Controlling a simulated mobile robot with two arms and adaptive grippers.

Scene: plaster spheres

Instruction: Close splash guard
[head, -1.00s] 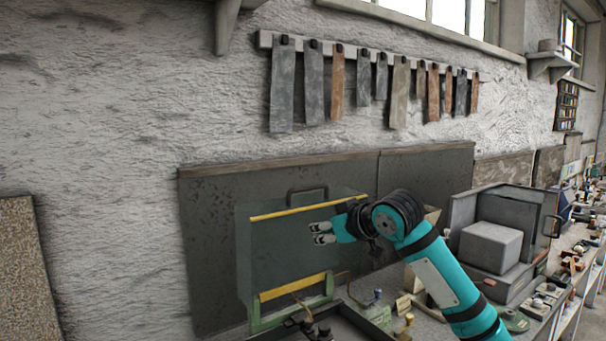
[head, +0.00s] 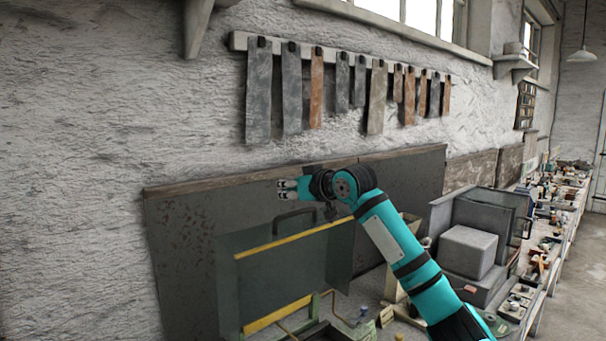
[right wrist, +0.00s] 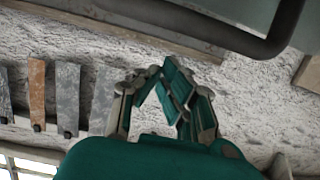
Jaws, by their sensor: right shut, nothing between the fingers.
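The splash guard (head: 285,272) is a see-through panel with yellow strips along its top and bottom edges, at the lower middle in the head view. Its dark handle (head: 294,217) stands at the top strip; a dark bar, apparently this handle (right wrist: 235,36), crosses the top of the right wrist view. My right gripper (head: 286,189) is just above the handle in the head view, apart from it. Its fingers (right wrist: 166,72) are closed together and empty in the right wrist view. My left gripper is out of view.
A dark backboard (head: 185,235) stands against the rough wall behind the guard. A grey block (head: 467,252) in an open-fronted case is at right on the cluttered bench. Hanging strips (head: 375,98) line the wall above. My right arm hides part of the bench.

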